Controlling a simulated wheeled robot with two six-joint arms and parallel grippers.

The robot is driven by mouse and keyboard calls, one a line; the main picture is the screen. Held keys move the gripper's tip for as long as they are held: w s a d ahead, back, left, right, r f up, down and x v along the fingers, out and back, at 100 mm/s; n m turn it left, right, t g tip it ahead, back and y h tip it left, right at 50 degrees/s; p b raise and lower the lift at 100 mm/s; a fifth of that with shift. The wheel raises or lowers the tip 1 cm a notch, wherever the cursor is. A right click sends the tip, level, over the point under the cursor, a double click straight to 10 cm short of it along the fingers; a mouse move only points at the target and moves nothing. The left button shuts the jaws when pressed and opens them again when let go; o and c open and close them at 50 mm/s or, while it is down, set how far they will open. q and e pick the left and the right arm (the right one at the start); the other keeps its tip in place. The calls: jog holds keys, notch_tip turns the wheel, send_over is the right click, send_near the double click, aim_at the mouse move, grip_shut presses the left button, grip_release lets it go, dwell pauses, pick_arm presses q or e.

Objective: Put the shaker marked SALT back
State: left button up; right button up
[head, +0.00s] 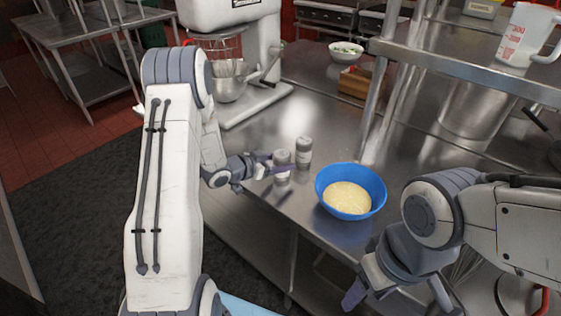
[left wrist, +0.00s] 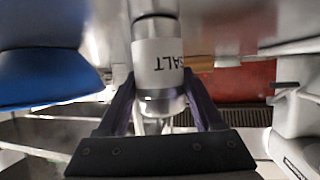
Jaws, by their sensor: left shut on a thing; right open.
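The shaker marked SALT (left wrist: 158,62) is between the two fingers of my left gripper (left wrist: 160,105), its label facing the left wrist camera. In the head view this pale shaker (head: 281,158) is upright at the counter, with my left gripper (head: 271,169) shut on it from the left. I cannot tell whether its base touches the counter. A second, similar shaker (head: 304,150) stands just behind and to the right; its label is not readable. My right gripper (head: 396,298) is open and empty at the lower right, in front of the counter edge.
A blue bowl (head: 366,174) of pale yellow contents stands right of the shakers. A stand mixer (head: 256,105) is behind on the left. A white bowl of greens (head: 346,57), a wooden box (head: 353,83) and a metal shelf post (head: 376,100) are farther back. Counter behind the shakers is clear.

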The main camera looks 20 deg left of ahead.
pick_arm(q)
jog(key=o, duration=1.5)
jog(key=shift+f, duration=0.1)
jog(key=shift+o, duration=0.2)
jog(key=shift+r, duration=0.25)
jog(key=b+v, duration=0.1)
jog(key=v, duration=1.1)
jog(key=w+d+y, duration=0.1)
jog(key=d, duration=0.1)
jog(key=w+d+g+y, duration=0.1)
jog(key=w+d+r+y, duration=0.1)
jog(key=d, duration=0.1)
jog(key=shift+d+r+m+g, duration=0.1)
jog(key=shift+d+m+g, duration=0.2)
jog(key=shift+g, duration=0.1)
jog(key=s+d+r+g+y, duration=0.1)
jog(key=s+d+g, duration=0.2)
jog(key=s+d, duration=0.3)
jog(key=s+d+r+g+y, duration=0.1)
jog(key=s+d, duration=0.5)
jog(key=s, duration=0.8)
jog(key=s+d+r+g+y, duration=0.1)
jog(key=s+d+r+g, duration=0.2)
jog(key=s, duration=0.7)
jog(key=d+g, duration=0.2)
jog(key=shift+d+m+g, duration=0.3)
jog(key=shift+d+g, duration=0.1)
